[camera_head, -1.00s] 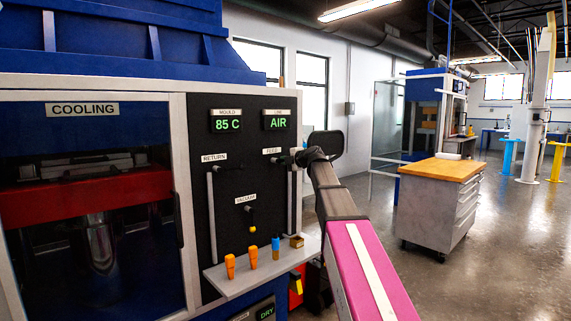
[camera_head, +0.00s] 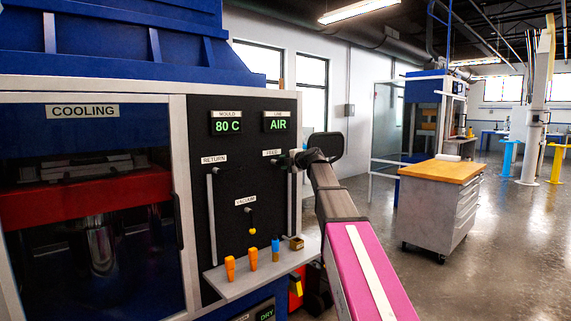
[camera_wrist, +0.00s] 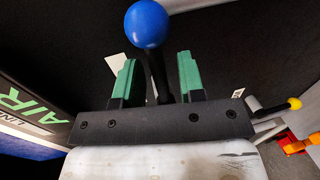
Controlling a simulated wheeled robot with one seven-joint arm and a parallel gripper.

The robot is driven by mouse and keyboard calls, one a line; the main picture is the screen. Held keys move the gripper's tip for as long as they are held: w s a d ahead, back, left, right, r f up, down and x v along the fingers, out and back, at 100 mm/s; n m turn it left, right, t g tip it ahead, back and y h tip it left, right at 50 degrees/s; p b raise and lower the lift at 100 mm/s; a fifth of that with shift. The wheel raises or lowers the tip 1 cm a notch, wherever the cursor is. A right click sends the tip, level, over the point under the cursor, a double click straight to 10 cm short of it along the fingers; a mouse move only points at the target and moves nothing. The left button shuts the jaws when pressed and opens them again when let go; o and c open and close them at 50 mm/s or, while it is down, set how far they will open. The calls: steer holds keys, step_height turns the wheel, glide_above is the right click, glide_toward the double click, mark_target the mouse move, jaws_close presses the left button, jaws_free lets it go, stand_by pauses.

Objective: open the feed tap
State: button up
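The feed tap (camera_wrist: 158,75) shows in the wrist view as a black lever with a blue ball (camera_wrist: 146,24) at its end. My gripper (camera_wrist: 158,78) has its two green fingers on either side of the lever, with gaps showing, and the ball lies beyond the fingertips. In the head view my gripper (camera_head: 294,158) is at the panel's right edge by the FEED label (camera_head: 271,152). My wrist hides most of the tap there. The panel (camera_head: 232,180) is black; its displays read mould 80 C and line AIR.
A RETURN tap (camera_head: 215,169) and a yellow-knobbed VACUUM tap (camera_head: 251,222) are on the same panel. A shelf (camera_head: 225,283) below holds orange pieces (camera_head: 253,260), a blue piece (camera_head: 275,250) and a small box (camera_head: 296,243). A wooden-topped cabinet (camera_head: 430,205) stands right; open floor surrounds it.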

steer(key=v, duration=1)
steer(key=shift+s+d, duration=0.25)
steer(key=shift+s, duration=0.05)
steer(key=shift+r, duration=0.1)
steer(key=s+a+f+m+g+h, duration=0.1)
steer(key=s+f+m+g, duration=0.2)
steer(key=f, duration=0.8)
steer(key=s+f+m+g+h, duration=0.1)
steer(key=s+f+m+h, duration=0.3)
steer(key=f, duration=0.6)
steer(key=s+a+f+m+g+y, duration=0.15)
steer(key=f+m, duration=0.35)
steer(key=f, duration=0.6)
steer(key=s+d+f+m+g+h, duration=0.2)
steer(key=s+f+m, duration=0.4)
steer(key=s+f, duration=0.5)
steer(key=s+d+f+m+g+h, duration=0.2)
steer(key=s+f+m+g, duration=0.3)
steer(key=s+f, duration=0.6)
steer(key=shift+f+m+h, duration=0.85)
steer(key=shift+f+m, duration=0.05)
steer(key=shift+m, duration=0.3)
